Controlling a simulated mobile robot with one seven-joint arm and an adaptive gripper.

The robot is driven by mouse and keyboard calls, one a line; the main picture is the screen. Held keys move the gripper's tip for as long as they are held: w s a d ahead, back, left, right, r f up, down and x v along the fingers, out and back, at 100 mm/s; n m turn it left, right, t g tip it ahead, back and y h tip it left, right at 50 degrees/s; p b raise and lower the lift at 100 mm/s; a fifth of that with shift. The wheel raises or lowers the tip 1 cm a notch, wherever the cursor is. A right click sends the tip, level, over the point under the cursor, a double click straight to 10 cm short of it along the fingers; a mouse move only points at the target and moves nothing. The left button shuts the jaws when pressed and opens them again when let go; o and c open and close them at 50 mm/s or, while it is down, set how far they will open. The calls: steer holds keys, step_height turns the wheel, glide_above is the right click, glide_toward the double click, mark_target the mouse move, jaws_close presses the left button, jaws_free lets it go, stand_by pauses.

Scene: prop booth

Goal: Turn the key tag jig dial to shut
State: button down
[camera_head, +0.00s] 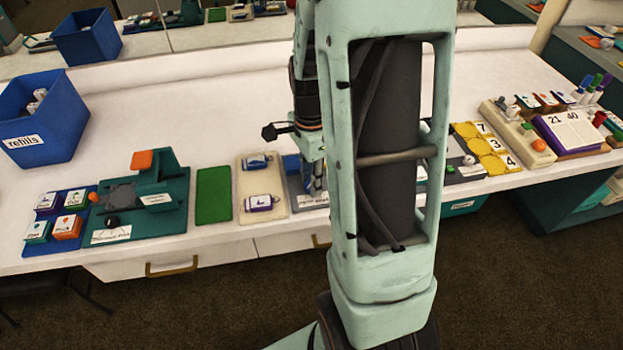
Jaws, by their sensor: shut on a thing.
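My gripper (318,184) points down at a grey-blue fixture (297,188) near the front edge of the counter, just left of my arm's large link. This fixture appears to be the key tag jig; its label is only partly visible. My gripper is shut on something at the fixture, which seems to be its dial. The dial itself and its setting are hidden by my gripper and arm. A cream tray (246,186) beside the fixture holds two tag-like pieces, one higher (257,162) and one lower (262,203).
A green mat (213,195) and a teal fixture (178,205) with an orange block stand to the left. A blue refills bin (62,120) is farther left. Yellow numbered pieces (492,160) and a cream stand (512,133) are right. The back counter is mostly clear.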

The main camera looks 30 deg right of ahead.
steer(key=n, duration=1.5)
steer(key=shift+w, duration=0.1)
steer(key=shift+n, duration=2.3)
steer(key=shift+p, duration=0.3)
steer(key=c, duration=1.7)
jaws_free()
steer(key=shift+a, duration=0.1)
steer(key=shift+o, duration=0.2)
steer(key=shift+r, duration=0.1)
